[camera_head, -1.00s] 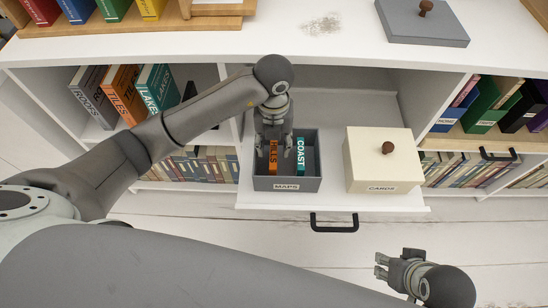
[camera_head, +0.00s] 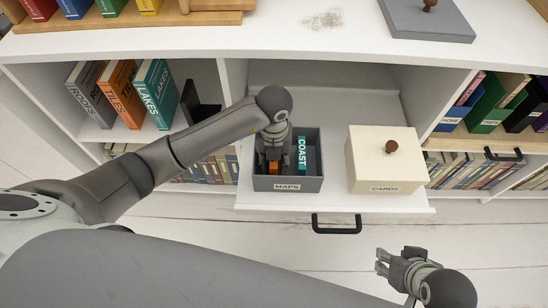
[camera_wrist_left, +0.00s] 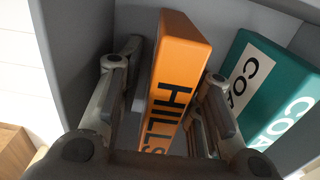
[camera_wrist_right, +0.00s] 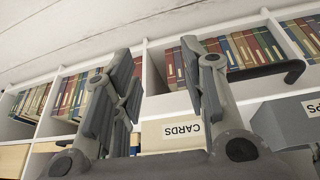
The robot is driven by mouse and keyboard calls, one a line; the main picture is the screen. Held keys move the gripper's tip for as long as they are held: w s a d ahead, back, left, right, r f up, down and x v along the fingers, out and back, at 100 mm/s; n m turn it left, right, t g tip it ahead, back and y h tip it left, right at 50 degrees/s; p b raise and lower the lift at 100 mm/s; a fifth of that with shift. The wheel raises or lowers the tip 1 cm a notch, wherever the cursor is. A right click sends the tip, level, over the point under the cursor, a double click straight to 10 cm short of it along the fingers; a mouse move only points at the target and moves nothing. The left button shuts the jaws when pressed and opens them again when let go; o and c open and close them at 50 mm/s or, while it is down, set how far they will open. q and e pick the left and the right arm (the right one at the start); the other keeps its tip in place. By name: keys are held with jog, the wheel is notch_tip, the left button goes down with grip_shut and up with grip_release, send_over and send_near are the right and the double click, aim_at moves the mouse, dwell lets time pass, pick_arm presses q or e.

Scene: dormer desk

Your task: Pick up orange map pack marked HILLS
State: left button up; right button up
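The orange map pack marked HILLS (camera_wrist_left: 178,75) stands in the grey box labelled MAPS (camera_head: 313,185), which sits in the pulled-out drawer. My left gripper (camera_wrist_left: 165,95) is down inside the box with one finger on each side of the pack. The fingers look open, with a gap visible on the left side. In the head view the gripper hides most of the orange pack (camera_head: 274,170). A teal pack marked COAST (camera_head: 301,155) stands just right of it and also shows in the left wrist view (camera_wrist_left: 268,85). My right gripper (camera_head: 382,263) is open and empty, away from the drawer.
A cream CARDS box (camera_head: 370,165) with a brown knob stands right of the MAPS box. The drawer has a black handle (camera_head: 336,225). Books including TILES (camera_head: 122,92) and LAKES (camera_head: 158,92) stand on the left shelf. A grey lid (camera_head: 425,18) lies on the top.

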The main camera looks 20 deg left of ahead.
pick_arm(q)
grip_shut()
jog(key=shift+r, duration=0.1)
